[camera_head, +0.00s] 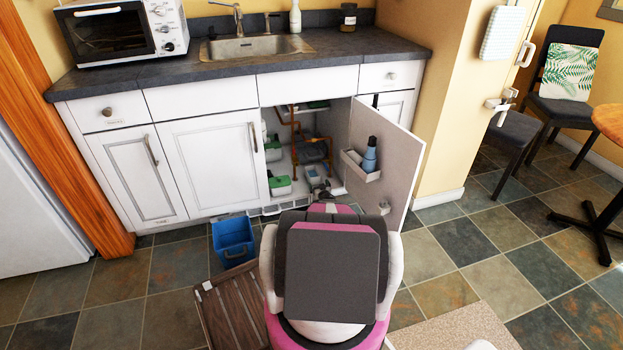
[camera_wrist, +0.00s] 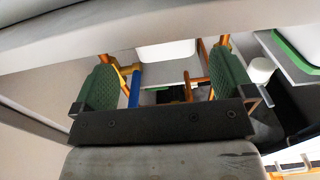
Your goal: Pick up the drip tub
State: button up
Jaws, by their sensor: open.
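Under the sink, inside the open cabinet, a small pale tub (camera_head: 313,175) sits on the cabinet floor below orange pipes; it looks like the drip tub. In the wrist view a white tub (camera_wrist: 168,51), probably the same one, shows beyond and between the fingers, partly cut by a grey edge. My gripper (camera_wrist: 165,80) is open, with green pads apart and nothing held. In the head view my gripper (camera_head: 322,190) is at the cabinet opening, in front of the tub, mostly hidden by my arm.
White tubs with green (camera_head: 280,185) stand left in the cabinet. Orange pipes (camera_head: 313,150) hang above. The open door (camera_head: 400,165) on the right carries a rack with a blue bottle (camera_head: 370,155). A blue bin (camera_head: 233,240) and slatted wooden mat (camera_head: 240,310) lie on the floor.

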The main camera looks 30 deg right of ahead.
aim_at(315, 180)
jog(key=x, duration=0.6)
jog(key=shift+w+a+f, duration=0.1)
jog(key=shift+w+f, duration=0.15)
jog(key=shift+w, duration=0.05)
jog(key=shift+r, duration=0.1)
jog(key=c, duration=1)
jog(key=shift+r, duration=0.1)
jog(key=shift+c, duration=0.2)
